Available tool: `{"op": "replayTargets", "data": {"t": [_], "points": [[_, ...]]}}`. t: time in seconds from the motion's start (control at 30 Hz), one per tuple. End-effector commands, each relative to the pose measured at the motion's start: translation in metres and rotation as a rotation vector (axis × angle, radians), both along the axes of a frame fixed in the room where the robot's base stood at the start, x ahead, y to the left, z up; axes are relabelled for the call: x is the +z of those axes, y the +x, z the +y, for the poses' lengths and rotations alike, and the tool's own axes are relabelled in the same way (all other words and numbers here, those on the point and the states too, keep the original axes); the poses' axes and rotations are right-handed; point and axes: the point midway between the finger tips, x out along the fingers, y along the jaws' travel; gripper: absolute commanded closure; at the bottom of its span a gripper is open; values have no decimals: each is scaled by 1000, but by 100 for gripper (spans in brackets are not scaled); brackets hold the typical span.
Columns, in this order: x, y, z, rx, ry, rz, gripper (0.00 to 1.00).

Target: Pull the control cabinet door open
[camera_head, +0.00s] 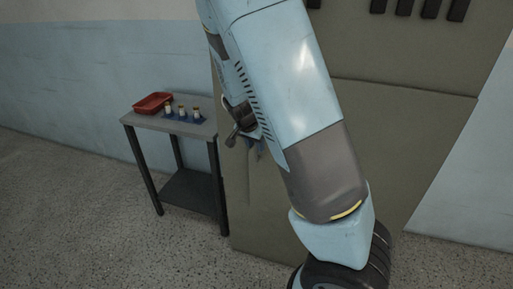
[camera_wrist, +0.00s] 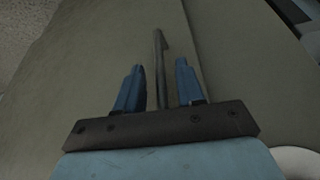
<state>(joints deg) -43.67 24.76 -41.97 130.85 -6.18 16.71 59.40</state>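The control cabinet (camera_head: 420,130) is a large olive-grey box in the head view, with my arm crossing in front of it. Its door front also fills much of the wrist view (camera_wrist: 90,75). A thin upright bar handle (camera_wrist: 158,45) stands on the door in the wrist view. My gripper (camera_wrist: 160,68) is open, with one blue finger on each side of the bar and a visible gap on the right. In the head view my gripper (camera_head: 253,146) is small, close to the cabinet's left part. The handle cannot be made out clearly there. The door looks shut.
A small grey table (camera_head: 185,126) stands left of the cabinet. It holds a red tray (camera_head: 153,103) and several small bottles (camera_head: 182,112) on a blue base. Open speckled floor (camera_head: 80,210) lies in front and to the left.

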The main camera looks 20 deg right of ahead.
Motion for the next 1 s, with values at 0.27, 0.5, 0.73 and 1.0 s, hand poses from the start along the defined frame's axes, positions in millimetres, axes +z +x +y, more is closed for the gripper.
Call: {"op": "replayTargets", "data": {"t": [0.27,0.5,0.73,1.0], "points": [[-19,5,-6,2,-1,1,62],[-21,6,-6,2,0,0,62],[-21,6,-6,2,0,0,72],[-21,6,-6,2,0,0,97]]}}
